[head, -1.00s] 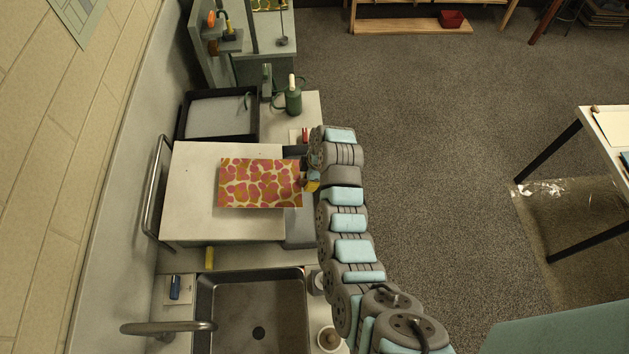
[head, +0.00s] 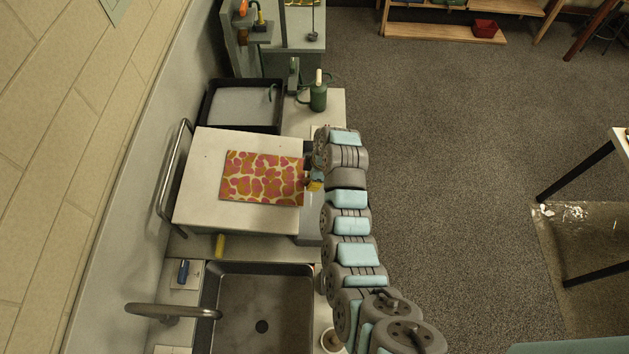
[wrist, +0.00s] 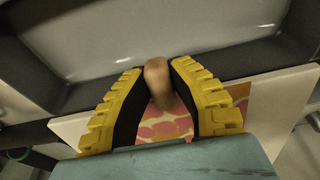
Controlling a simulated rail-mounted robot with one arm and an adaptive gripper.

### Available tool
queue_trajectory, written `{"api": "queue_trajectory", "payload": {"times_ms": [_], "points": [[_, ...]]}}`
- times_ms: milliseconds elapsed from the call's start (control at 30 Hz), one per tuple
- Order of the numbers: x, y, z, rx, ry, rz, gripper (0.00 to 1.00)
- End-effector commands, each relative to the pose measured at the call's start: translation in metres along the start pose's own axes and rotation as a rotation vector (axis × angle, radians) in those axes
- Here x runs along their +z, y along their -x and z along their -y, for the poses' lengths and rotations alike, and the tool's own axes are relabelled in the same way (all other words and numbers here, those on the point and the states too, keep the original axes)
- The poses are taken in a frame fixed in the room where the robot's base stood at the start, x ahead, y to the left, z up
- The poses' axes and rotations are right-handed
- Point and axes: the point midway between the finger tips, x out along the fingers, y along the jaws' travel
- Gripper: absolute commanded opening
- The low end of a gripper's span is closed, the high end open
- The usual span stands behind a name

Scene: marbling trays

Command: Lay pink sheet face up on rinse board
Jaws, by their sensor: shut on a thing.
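The pink sheet (head: 262,178), patterned in pink, orange and cream, lies pattern side up over the pale rinse board (head: 240,218) in the head view. It looks flat on the board, near its right edge; a tiny gap underneath cannot be ruled out. My gripper (head: 314,181) is at the sheet's right edge. In the wrist view my gripper (wrist: 157,68) has yellow-backed fingers shut on a tan rounded piece (wrist: 156,75) that reaches to the sheet.
A black-rimmed tray (head: 208,105) stands behind the board, and a metal rail (head: 168,175) runs along its left. A sink (head: 260,305) with a tap (head: 170,311) is in front.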

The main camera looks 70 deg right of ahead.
Motion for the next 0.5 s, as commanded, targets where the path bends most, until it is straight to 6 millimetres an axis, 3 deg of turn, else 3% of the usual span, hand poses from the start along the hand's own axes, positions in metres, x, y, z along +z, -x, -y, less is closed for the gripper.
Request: {"api": "queue_trajectory", "payload": {"times_ms": [200,233,333,500], "points": [[0.0000,0.0000,0.0000,0.000,0.000,0.000,0.07],[0.0000,0.0000,0.0000,0.000,0.000,0.000,0.24],[0.0000,0.0000,0.0000,0.000,0.000,0.000,0.50],[0.0002,0.0000,0.0000,0.000,0.000,0.000,0.50]]}}
